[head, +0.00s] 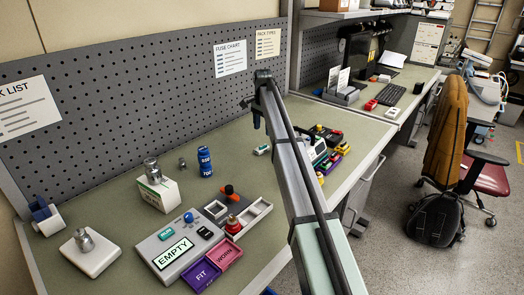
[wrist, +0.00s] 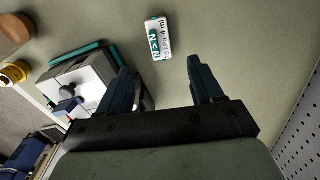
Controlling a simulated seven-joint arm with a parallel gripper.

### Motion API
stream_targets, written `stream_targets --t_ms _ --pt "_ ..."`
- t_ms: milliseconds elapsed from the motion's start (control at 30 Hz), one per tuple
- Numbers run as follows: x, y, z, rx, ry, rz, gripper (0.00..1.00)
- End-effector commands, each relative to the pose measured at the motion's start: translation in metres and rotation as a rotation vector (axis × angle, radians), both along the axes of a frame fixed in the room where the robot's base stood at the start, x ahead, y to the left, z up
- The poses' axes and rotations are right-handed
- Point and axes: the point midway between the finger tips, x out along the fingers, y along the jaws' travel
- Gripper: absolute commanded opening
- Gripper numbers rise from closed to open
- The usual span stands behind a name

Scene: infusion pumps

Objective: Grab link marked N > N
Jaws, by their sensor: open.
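The link (wrist: 155,38) is a small white block with teal end lettering that reads like N > N, plus dark print. It lies on the green bench top, beyond my fingertips and slightly left of their middle in the wrist view. In the head view it seems to be the small white and green piece (head: 262,149) near the middle of the bench. My gripper (wrist: 161,68) is open, with nothing between its two dark blue fingers. In the head view my gripper (head: 256,115) hangs above the bench, mostly edge-on beside my arm.
A boxy device (wrist: 85,75) stands left of my left finger in the wrist view. A blue can (head: 205,162), a white box (head: 158,192) and an EMPTY-labelled panel (head: 175,250) stand on the bench. A pegboard (head: 120,115) bounds the back.

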Motion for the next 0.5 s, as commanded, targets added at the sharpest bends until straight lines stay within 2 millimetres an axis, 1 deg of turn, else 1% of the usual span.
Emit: stream_targets --t_ms 33,100,200,500 --pt "-0.001 0.000 -0.011 0.000 0.001 0.000 0.66" --pt "-0.001 0.000 -0.023 0.000 0.002 0.001 0.66" --pt "-0.001 0.000 -0.035 -0.001 0.001 0.001 0.66" --pt "-0.001 0.001 -0.052 0.000 0.001 0.001 0.66"
